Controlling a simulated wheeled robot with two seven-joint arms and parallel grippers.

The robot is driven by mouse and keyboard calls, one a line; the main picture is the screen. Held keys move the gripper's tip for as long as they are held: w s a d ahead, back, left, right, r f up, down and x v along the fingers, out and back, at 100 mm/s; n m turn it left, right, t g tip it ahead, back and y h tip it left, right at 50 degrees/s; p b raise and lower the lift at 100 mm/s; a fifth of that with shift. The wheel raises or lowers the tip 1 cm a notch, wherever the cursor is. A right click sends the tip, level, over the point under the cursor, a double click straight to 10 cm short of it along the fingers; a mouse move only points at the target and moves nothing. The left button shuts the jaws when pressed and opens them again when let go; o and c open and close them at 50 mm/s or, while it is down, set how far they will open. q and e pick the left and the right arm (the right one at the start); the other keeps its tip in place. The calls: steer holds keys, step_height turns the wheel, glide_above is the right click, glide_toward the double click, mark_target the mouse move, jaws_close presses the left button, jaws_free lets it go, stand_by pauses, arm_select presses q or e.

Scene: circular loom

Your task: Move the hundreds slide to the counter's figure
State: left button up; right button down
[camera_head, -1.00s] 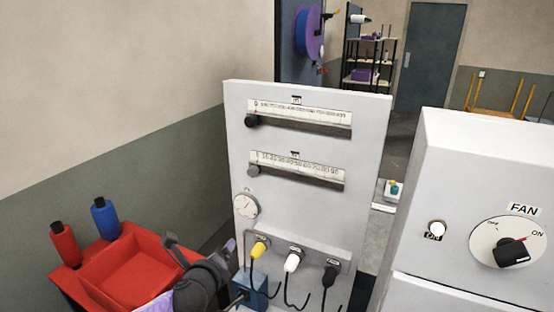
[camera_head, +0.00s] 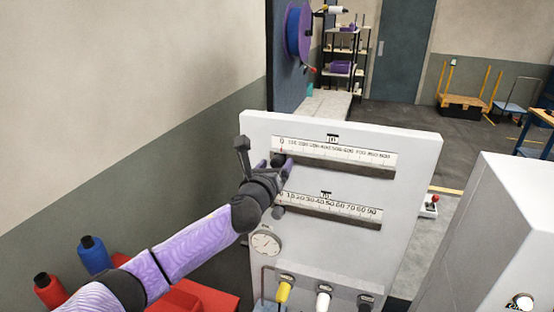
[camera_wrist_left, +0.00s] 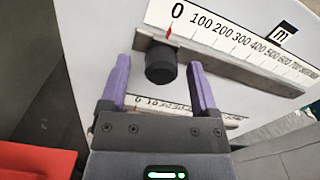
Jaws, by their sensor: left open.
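The hundreds slide is the upper scale (camera_head: 345,150) on the white panel, marked 0, 100, 200 and up. Its black knob (camera_head: 277,160) stands at the 0 end, where a red pointer shows in the left wrist view. My left gripper (camera_head: 265,160) is open at the knob. In the left wrist view the knob (camera_wrist_left: 161,67) lies between and just beyond the two purple fingers (camera_wrist_left: 160,85), not gripped. My right gripper is not in view.
A round dial (camera_head: 265,243) sits below the slides, above yellow, white and black plugs (camera_head: 323,300). A red tray (camera_head: 205,298) and spools (camera_head: 94,255) stand at lower left. A white cabinet (camera_head: 490,240) is at right.

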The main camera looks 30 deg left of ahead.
arm_select(q)
steer(key=shift+w+a, duration=0.15)
steer(key=shift+w, duration=0.55)
steer(key=shift+c, duration=1)
jaws_close()
